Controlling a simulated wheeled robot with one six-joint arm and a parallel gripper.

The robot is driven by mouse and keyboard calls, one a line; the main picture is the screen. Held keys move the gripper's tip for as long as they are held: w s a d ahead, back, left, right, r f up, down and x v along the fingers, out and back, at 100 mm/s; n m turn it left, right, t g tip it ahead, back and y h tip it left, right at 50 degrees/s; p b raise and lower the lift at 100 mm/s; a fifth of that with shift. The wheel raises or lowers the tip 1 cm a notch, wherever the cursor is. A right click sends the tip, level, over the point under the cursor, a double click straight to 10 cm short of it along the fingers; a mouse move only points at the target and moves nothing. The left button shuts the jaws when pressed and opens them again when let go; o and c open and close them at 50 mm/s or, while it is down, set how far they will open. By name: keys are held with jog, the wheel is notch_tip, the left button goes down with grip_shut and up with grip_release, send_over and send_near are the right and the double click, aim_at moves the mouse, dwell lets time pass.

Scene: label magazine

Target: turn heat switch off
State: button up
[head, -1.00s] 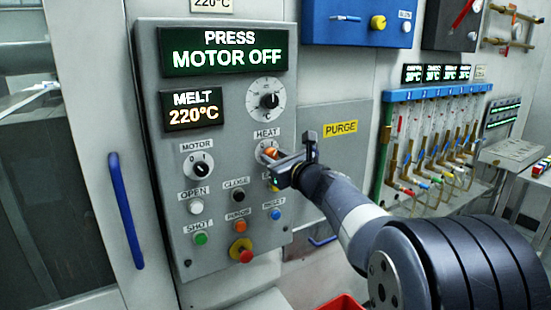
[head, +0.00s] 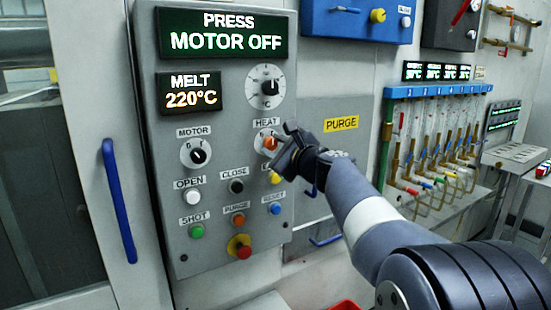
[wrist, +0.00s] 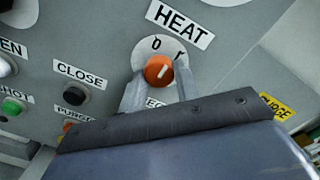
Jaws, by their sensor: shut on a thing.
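The heat switch is an orange knob (wrist: 159,68) on a white round plate under the HEAT label, with 0 and I marks above it. In the wrist view its white pointer line leans up and right, toward the I mark. In the head view the orange knob (head: 270,143) shows just past my gripper (head: 279,149). My gripper (wrist: 160,80) is shut on the knob, one grey finger on each side. The fingers and gripper body hide the lower part of the plate and the label below it.
The grey control panel (head: 172,130) also holds a motor switch (head: 197,152), a dial (head: 268,87) and several push buttons close by. Its displays read "PRESS MOTOR OFF" (head: 223,33) and "MELT 220°C" (head: 192,93). A blue door handle (head: 118,200) stands at left.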

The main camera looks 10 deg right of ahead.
jog(key=n+b, duration=0.3)
jog(key=n, duration=0.1)
jog(key=shift+f, duration=0.15)
jog(key=shift+n+b, duration=1.15)
jog(key=shift+n, duration=0.45)
jog(key=o, duration=1)
jog(key=shift+r, duration=0.2)
jog(key=shift+c, duration=0.2)
jog(key=b+v, duration=0.2)
jog(key=v, duration=0.8)
jog(key=shift+s, duration=0.35)
